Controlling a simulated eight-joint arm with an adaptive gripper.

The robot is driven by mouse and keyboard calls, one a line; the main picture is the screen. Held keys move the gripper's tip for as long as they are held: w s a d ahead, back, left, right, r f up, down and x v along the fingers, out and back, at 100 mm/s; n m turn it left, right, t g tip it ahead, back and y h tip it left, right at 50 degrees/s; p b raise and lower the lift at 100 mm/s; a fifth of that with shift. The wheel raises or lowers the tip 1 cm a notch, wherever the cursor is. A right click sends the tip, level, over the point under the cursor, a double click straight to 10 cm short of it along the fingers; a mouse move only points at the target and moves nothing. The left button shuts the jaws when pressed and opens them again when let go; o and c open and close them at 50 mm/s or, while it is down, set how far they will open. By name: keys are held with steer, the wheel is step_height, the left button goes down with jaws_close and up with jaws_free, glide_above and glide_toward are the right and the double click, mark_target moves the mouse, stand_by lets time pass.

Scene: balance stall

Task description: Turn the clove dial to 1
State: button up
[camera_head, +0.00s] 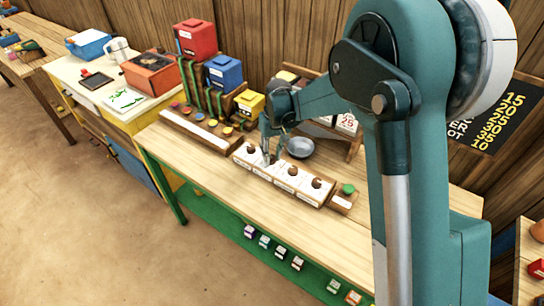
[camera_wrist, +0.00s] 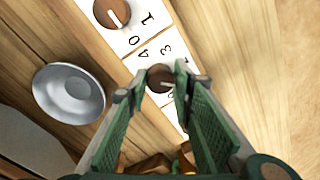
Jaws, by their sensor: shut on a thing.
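A row of white dial plates with round brown knobs lies on the table. My gripper (camera_head: 269,157) reaches down onto one knob, towards the left part of the row. In the wrist view my gripper (camera_wrist: 160,88) is shut on a brown knob (camera_wrist: 158,73), one finger on each side. Figures such as 4 and 3 show on its plate; a pale mark on the knob is partly hidden. A neighbouring knob (camera_wrist: 110,13) has a white pointer, with 0 and 1 beside it. I cannot read any name, so I cannot tell which dial is clove.
A grey metal dish (camera_head: 300,147) stands close behind the row; it also shows in the wrist view (camera_wrist: 69,92). A green knob (camera_head: 348,188) sits at the row's right end. Red (camera_head: 195,38), blue (camera_head: 224,72) and yellow (camera_head: 250,103) boxes stand behind. The table front is clear.

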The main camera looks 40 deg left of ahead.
mark_target(275, 157)
steer(key=o, duration=0.9)
steer(key=shift+r, duration=0.15)
steer(key=r, duration=1.1)
steer(key=shift+w+d+r, duration=0.3)
steer(key=shift+w+r, duration=0.05)
steer(key=shift+w, duration=0.05)
steer(key=shift+d, duration=0.1)
